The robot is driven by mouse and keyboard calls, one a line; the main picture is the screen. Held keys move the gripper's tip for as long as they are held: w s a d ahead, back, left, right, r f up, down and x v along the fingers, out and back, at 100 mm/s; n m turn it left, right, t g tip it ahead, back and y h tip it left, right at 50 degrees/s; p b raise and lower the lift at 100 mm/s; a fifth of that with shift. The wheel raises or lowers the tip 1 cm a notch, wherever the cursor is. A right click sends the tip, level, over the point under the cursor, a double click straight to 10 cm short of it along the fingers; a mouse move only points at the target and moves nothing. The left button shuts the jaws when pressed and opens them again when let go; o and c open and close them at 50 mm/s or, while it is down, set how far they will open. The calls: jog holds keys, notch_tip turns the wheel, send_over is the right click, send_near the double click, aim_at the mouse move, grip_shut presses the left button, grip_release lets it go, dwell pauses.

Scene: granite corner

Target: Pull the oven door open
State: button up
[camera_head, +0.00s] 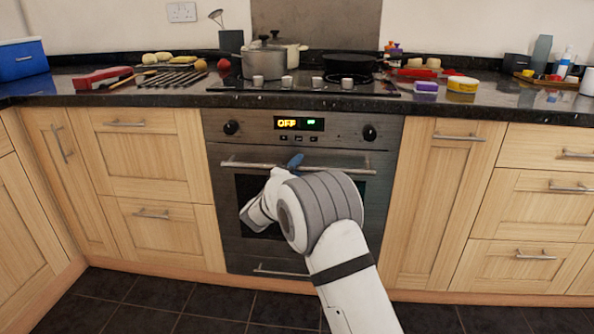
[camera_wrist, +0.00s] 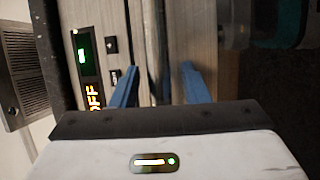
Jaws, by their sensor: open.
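The oven door (camera_head: 352,190) has a dark window and looks closed, flush with the oven front. Its metal handle bar (camera_head: 340,171) runs across the top of the door. My gripper (camera_head: 294,162) is at the middle of this handle, with a blue fingertip showing and my arm hiding much of the door. In the wrist view the blue fingers of my gripper (camera_wrist: 160,85) are open, one on each side of the handle bar (camera_wrist: 154,50). The bar lies between them with gaps visible, so it is not clamped.
The oven's control panel (camera_head: 258,127) with knobs and a lit OFF display is above the door. Wooden cabinets (camera_head: 155,158) flank the oven. The granite worktop (camera_head: 180,97) carries pots (camera_head: 265,63) and food. The dark tiled floor (camera_head: 190,305) in front is clear.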

grip_shut()
dwell(0.3)
